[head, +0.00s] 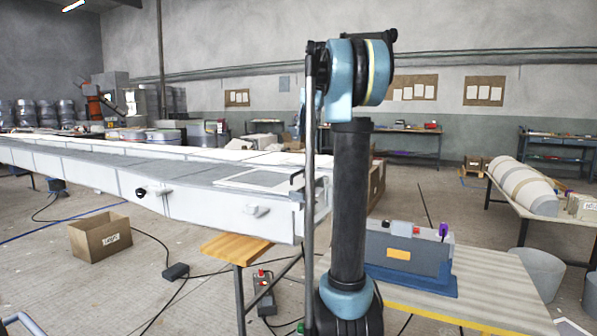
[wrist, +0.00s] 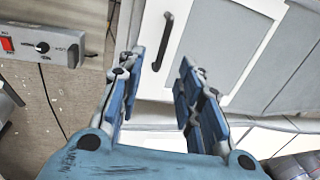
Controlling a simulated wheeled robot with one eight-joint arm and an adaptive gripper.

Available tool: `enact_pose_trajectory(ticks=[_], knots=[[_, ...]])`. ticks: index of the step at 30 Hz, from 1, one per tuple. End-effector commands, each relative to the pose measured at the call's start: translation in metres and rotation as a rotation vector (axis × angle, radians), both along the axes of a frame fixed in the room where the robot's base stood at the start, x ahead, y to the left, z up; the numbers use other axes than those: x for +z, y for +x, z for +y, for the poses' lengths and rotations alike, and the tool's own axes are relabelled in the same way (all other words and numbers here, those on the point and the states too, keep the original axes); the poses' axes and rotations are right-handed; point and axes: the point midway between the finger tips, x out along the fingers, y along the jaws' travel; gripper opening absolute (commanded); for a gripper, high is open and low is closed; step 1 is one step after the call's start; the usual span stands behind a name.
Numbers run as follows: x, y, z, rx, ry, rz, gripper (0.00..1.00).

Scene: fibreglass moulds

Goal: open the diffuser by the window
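In the wrist view my gripper (wrist: 161,62) is open, with its two blue fingers apart and nothing between them. A dark bar handle (wrist: 163,42) on a white panel (wrist: 216,45) shows just past the fingertips. I cannot tell how far off it is, and I see no contact. The panel lies flush with its surround, as if shut. No window shows in either view, and I cannot tell for sure which thing is the diffuser. My gripper cannot be made out in the head view, where my upright arm hides part of the scene.
A long white mould (head: 180,192) runs across the left. A grey box with a red switch (wrist: 38,45) is at the upper left of the wrist view. A grey-blue machine (head: 405,252) stands on a table at right. An open carton (head: 100,238) and cables lie on the floor.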

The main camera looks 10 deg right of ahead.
Motion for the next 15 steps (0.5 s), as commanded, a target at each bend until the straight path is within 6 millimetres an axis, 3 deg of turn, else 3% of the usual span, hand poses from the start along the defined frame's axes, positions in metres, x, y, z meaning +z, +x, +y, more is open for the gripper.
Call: enact_pose_trajectory(ticks=[3,8,15], knots=[[0.008,0.016,-0.003,-0.024,0.009,0.006,0.33],[0.009,0.022,-0.004,-0.035,0.014,0.009,0.33],[-0.017,0.025,0.001,-0.035,0.014,0.009,0.33]])
